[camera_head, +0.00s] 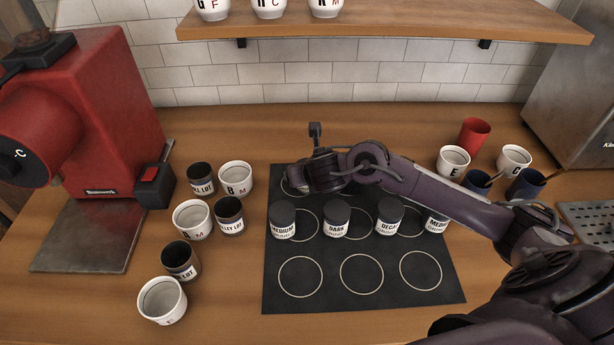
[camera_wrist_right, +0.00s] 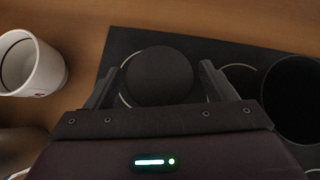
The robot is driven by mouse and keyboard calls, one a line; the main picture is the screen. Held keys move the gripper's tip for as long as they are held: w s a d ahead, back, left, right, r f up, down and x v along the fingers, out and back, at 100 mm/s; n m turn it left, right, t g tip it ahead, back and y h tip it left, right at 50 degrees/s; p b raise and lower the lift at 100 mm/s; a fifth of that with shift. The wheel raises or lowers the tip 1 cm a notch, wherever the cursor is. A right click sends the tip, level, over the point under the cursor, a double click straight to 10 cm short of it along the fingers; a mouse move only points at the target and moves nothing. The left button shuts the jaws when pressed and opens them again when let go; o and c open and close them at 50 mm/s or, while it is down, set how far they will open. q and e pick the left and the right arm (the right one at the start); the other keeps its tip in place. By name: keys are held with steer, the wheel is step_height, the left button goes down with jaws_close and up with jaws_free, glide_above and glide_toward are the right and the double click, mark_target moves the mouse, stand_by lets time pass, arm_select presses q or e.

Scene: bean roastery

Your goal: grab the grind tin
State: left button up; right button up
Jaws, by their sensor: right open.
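Several white-labelled tins with dark lids stand on the black mat (camera_head: 330,290). They include a MEDIUM tin (camera_head: 283,221), a DARK tin (camera_head: 337,219), a DECAF tin (camera_head: 388,218) and, partly behind my right arm, another MEDIUM tin (camera_head: 436,222). I cannot tell which is the grind tin. My right gripper (camera_head: 303,184) is above the mat's back left part. In the right wrist view its open fingers (camera_wrist_right: 160,72) are on either side of a round dark lid (camera_wrist_right: 160,76), with no visible grip on it. My left gripper is not in view.
A red grinder (camera_head: 95,110) stands farther left. Cups and a red tumbler (camera_head: 474,134) stand at the right. A shelf (camera_head: 390,22) hangs above. The mat's front row is clear.

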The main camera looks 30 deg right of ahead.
steer(key=c, duration=1.1)
